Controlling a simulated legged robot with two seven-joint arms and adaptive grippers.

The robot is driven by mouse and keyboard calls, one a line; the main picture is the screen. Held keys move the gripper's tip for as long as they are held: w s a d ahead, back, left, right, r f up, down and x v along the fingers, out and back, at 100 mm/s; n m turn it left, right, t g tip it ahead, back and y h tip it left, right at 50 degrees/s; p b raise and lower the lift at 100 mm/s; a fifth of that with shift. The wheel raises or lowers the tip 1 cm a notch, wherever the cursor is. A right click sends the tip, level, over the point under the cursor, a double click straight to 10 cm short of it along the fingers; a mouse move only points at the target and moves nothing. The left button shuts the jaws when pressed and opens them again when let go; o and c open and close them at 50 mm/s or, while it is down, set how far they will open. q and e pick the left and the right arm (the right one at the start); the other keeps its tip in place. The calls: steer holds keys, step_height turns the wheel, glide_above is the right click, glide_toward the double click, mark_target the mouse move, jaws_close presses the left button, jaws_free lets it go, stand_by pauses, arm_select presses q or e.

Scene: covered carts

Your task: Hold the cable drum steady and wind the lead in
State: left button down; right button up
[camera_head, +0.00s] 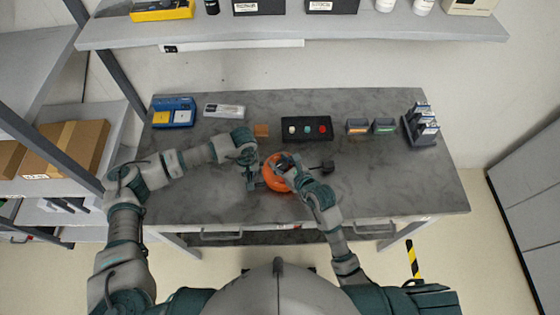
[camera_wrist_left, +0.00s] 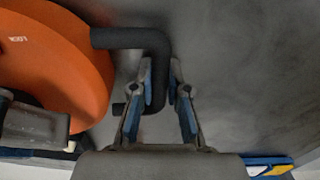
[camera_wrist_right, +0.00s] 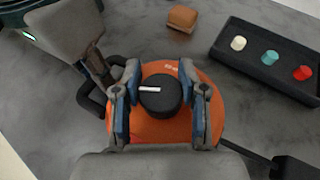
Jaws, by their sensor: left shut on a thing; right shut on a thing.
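The orange cable drum (camera_head: 270,180) stands on the grey table. Its orange side fills the left of the left wrist view (camera_wrist_left: 60,60), and it also shows in the right wrist view (camera_wrist_right: 155,130). My left gripper (camera_head: 249,180) is shut on a black bent bar (camera_wrist_left: 130,38) beside the drum. My right gripper (camera_head: 286,165) is above the drum, its fingers on both sides of a black knob (camera_wrist_right: 160,95) with a white stripe, and is shut on it. The black lead (camera_wrist_right: 245,152) runs out from the drum to a dark block (camera_head: 327,165) at its right.
A black tray with white, teal and red knobs (camera_head: 307,129) lies behind the drum, next to a small brown block (camera_head: 261,130). Small bins (camera_head: 370,126), a rack (camera_head: 421,125) and a blue case (camera_head: 174,112) stand along the back. The table's right front is clear.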

steer(key=shift+s+a+f, duration=0.15)
steer(key=shift+a, duration=0.15)
steer(key=o, duration=0.9)
steer(key=shift+d, duration=0.15)
steer(key=shift+r, duration=0.2)
steer(key=shift+w+d+r+v, duration=0.1)
steer(key=shift+w+d+v, duration=0.05)
steer(key=shift+v, duration=2.15)
steer(key=shift+w+d+r+v, duration=0.1)
steer(key=shift+w+d+v, duration=0.1)
steer(key=shift+v, duration=2.1)
steer(key=shift+w+d+r+v, duration=0.1)
steer(key=shift+d+v, duration=0.05)
steer(key=shift+v, duration=2.2)
